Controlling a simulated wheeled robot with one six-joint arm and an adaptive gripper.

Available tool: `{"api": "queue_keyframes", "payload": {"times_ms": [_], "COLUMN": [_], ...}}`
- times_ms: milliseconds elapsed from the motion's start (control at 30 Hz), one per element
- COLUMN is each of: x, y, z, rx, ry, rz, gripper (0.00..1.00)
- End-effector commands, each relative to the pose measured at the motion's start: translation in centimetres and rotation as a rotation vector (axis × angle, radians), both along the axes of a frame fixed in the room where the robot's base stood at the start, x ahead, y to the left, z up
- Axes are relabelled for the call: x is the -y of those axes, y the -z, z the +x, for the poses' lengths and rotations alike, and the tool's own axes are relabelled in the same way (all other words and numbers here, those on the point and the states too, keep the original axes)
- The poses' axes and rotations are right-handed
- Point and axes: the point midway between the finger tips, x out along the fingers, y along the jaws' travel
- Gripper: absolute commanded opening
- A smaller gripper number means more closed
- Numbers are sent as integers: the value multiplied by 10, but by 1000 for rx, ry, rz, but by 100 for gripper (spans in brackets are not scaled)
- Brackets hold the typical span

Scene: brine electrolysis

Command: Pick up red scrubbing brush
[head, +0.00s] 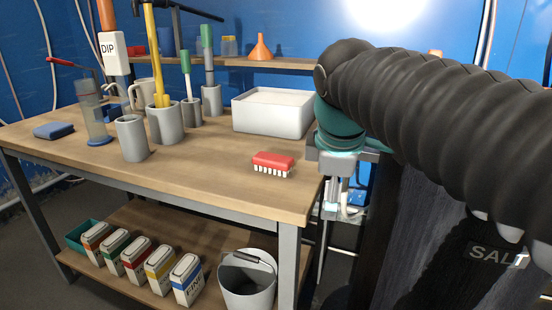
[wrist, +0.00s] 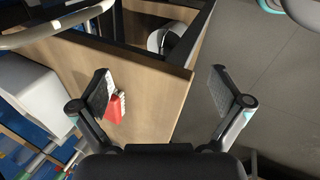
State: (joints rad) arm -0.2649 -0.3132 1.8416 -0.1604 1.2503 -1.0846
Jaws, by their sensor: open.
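The red scrubbing brush (head: 273,161) lies on the wooden table near its right front corner, red back up and white bristles down. In the wrist view the brush (wrist: 115,108) is partly hidden behind the left finger. My gripper (head: 335,208) hangs pointing down just off the right edge of the table, to the right of the brush. In the wrist view my gripper (wrist: 163,88) is open and empty, with the table's edge and the floor seen between its fingers. I cannot tell whether the left finger touches the brush.
A white box (head: 272,112) stands behind the brush. Grey cups (head: 132,138) and tools stand to the left. A bucket (head: 248,280) and several cartons (head: 186,279) are on the lower shelf. The table front left of the brush is clear.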

Motion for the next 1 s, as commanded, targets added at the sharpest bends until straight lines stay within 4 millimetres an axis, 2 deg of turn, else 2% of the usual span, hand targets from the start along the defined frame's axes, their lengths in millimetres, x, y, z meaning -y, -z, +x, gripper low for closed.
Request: {"api": "queue_keyframes", "payload": {"times_ms": [33,200,400,500,633,733,1000], "x": [-13,-53,-99,-114,-125,-126,-117], "y": [-16,-59,-92,-100,-105,-100,-55], "z": [16,58,90,99,104,107,123], "rx": [-15,-70,-132,-153,-171,-176,-179], "ry": [-121,-552,-964,-1098,-1194,-1219,-1219], "rz": [-57,-268,-464,-524,-569,-579,-579], "gripper": [100,100,100,100,100,100,100]}}
